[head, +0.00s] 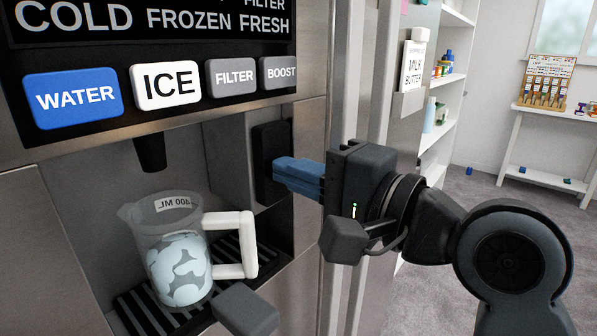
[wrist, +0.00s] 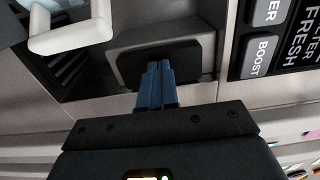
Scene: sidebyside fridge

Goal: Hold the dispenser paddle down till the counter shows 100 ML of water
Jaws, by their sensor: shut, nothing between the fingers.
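The dispenser paddle (head: 271,160) is a dark upright plate on the right side of the dispenser recess; it also shows in the wrist view (wrist: 190,56). My gripper (head: 277,175) is shut and empty, its blue fingertips at the paddle's face. They seem to touch it, but I cannot tell whether it is pressed in. A clear jug (head: 158,215) with a white handle stands upright on the drip grate under the dark nozzle (head: 150,153). Pale ice-like pieces show in its lower part. The counter's reading is not visible in either view.
Above the recess are the blue WATER button (head: 72,97), the white ICE button (head: 165,85), and grey FILTER (head: 234,77) and BOOST (head: 278,72) buttons. The fridge door handles (head: 345,80) stand close behind my gripper.

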